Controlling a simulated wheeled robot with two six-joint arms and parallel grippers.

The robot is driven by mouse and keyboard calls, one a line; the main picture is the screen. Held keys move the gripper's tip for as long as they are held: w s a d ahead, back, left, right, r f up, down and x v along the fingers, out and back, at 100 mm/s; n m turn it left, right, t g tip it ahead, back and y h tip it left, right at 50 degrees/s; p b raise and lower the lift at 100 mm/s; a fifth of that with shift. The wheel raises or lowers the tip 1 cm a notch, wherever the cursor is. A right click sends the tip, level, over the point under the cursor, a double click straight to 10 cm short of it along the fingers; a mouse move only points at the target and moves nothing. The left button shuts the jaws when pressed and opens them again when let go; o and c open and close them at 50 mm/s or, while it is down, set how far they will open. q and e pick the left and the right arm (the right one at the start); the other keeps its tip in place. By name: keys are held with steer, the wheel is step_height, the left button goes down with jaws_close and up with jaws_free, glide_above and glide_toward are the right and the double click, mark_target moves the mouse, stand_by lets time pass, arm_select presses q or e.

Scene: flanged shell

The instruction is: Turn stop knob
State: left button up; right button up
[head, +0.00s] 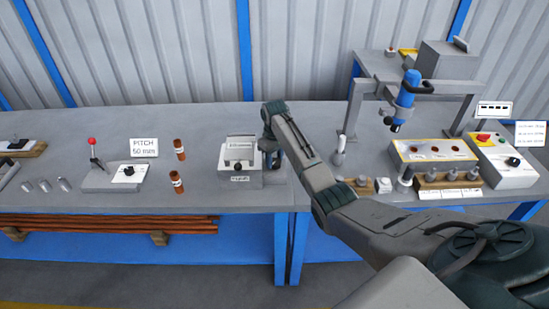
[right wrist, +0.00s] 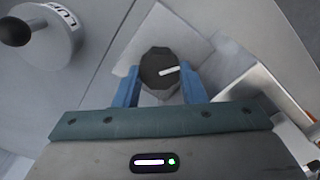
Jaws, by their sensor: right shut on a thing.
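The black many-sided knob (right wrist: 155,62) with a white pointer mark shows in the right wrist view, in front of a pale square plate (right wrist: 178,32). The pointer lies to the right and slightly up. My right gripper (right wrist: 160,88) has its two blue fingers closed on the knob from both sides. In the head view my right gripper (head: 274,158) reaches down at the right side of a small grey box (head: 240,155) with a label on its front. The knob is hidden there behind the gripper. My left gripper is not in view.
A lever box with another black knob (head: 128,170) and a PITCH 50 mm sign (head: 144,147) stands left. Two brown cylinders (head: 178,150) stand nearby. A blue tool on a stand (head: 407,92) and a control box with a knob (head: 513,162) are right. A black ball (right wrist: 14,31) is left in the wrist view.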

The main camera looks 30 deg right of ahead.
mark_target(275, 160)
steer(key=m+p, duration=0.4)
steer(key=shift+d+r+p, duration=0.1)
steer(key=shift+r+p, duration=0.2)
steer(key=shift+p, duration=0.1)
steer(key=m+p, duration=0.2)
steer(key=m, duration=0.1)
steer(key=shift+f, duration=0.1)
steer(key=shift+d+f+m+p, duration=0.1)
steer(key=shift+m+p, duration=0.7)
steer(key=shift+m, duration=0.5)
steer(key=o, duration=1)
step_height(275, 160, up, 11)
steer(key=b, duration=0.2)
steer(key=shift+f, duration=0.15)
